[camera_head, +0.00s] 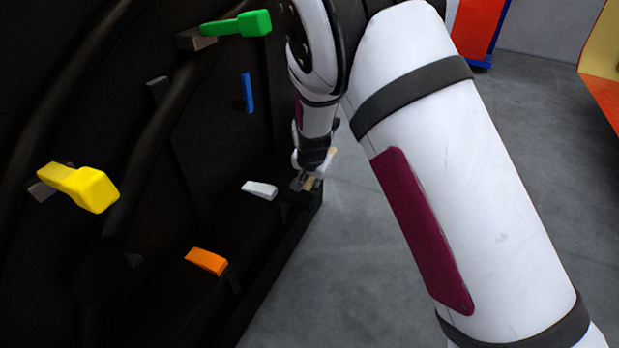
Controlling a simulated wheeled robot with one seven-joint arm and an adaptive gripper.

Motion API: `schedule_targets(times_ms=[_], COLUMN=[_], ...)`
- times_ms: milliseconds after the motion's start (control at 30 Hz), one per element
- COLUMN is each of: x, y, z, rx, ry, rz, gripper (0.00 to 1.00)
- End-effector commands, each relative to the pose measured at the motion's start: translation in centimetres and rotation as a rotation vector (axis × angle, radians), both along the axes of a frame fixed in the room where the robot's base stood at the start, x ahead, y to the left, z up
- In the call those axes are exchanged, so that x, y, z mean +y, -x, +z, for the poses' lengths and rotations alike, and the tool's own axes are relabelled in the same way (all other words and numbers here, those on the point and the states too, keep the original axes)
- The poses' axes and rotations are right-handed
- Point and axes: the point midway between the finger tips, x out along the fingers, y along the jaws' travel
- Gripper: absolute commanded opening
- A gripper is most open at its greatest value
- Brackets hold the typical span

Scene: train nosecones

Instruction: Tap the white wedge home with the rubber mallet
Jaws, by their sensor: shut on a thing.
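The white wedge (260,189) lies at the dark panel's lower ledge, in the middle of the head view. My gripper (310,176) is just to its right, pointing down, and is shut on the rubber mallet. Small tan pieces of what looks like the mallet's handle (334,152) show beside my fingers. A dark block below the fingers looks like the mallet head (295,194), just right of the wedge. Whether it touches the wedge I cannot tell. My fingers and the dark background hide most of the mallet.
A yellow piece (88,188), a green piece (240,24), a blue piece (248,92) and an orange wedge (206,261) sit along the dark panel (205,165). My arm covers much of the right. Grey floor (345,260) is open beyond the ledge.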

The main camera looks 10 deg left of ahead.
Motion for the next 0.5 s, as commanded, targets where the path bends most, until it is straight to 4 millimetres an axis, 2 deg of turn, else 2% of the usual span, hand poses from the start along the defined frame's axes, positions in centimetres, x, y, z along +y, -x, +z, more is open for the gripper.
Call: schedule_targets(times_ms=[333, 500], x=[0.1, 1.2], y=[-0.2, -0.6], z=[0.1, 0.1], rx=[-0.001, -0.003], ry=[-0.001, -0.001], rz=[0.0, 0.001], gripper=[0.0, 0.0])
